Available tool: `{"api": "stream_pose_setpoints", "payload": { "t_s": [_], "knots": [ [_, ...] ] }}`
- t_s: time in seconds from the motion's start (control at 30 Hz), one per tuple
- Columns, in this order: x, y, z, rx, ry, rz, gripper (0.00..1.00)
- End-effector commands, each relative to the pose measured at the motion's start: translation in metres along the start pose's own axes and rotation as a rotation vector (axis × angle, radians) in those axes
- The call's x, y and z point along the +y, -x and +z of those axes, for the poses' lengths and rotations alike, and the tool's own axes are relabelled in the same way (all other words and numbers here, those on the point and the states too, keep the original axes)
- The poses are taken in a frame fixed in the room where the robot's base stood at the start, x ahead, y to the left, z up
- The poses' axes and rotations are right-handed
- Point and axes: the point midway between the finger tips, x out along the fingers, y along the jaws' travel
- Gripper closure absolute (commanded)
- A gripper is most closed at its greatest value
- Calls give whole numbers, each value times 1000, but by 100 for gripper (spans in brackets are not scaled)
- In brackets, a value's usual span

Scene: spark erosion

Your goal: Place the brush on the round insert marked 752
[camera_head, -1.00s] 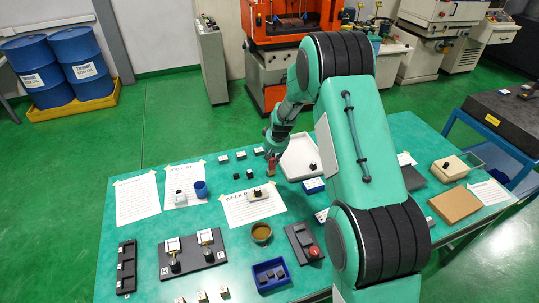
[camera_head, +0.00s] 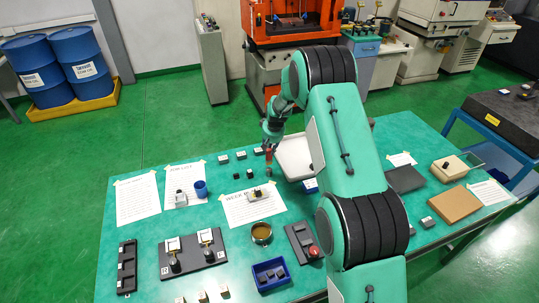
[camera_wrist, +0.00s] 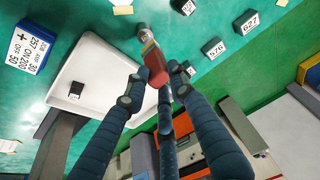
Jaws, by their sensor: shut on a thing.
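My gripper (camera_wrist: 157,82) is shut on a reddish thing, which I take for the brush (camera_wrist: 155,65), with a pale and metallic end pointing away from the fingers. In the head view the brush (camera_head: 268,155) hangs below my gripper (camera_head: 269,142), over the far part of the green table. A small grey rounded thing (camera_wrist: 143,31) shows at the brush's far end; I cannot tell whether it touches the brush or is part of it. Small dark blocks have white labels, one reading 576 (camera_wrist: 213,48) and one 627 (camera_wrist: 247,22). I cannot read 752 on anything.
A white tray (camera_head: 296,165) lies just right of the gripper, with a small black piece (camera_wrist: 75,91) in it. A blue block (camera_wrist: 36,46) with printed settings stands beside the tray.

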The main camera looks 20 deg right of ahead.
Motion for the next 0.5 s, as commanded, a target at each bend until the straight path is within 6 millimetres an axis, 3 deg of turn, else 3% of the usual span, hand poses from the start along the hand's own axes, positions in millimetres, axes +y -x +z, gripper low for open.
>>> {"api": "stream_pose_setpoints", "payload": {
  "t_s": [0.33,0.5],
  "knots": [
    [0,-28,10,-3,-1,-1,100],
    [0,-33,11,0,-1,0,100]
  ]
}}
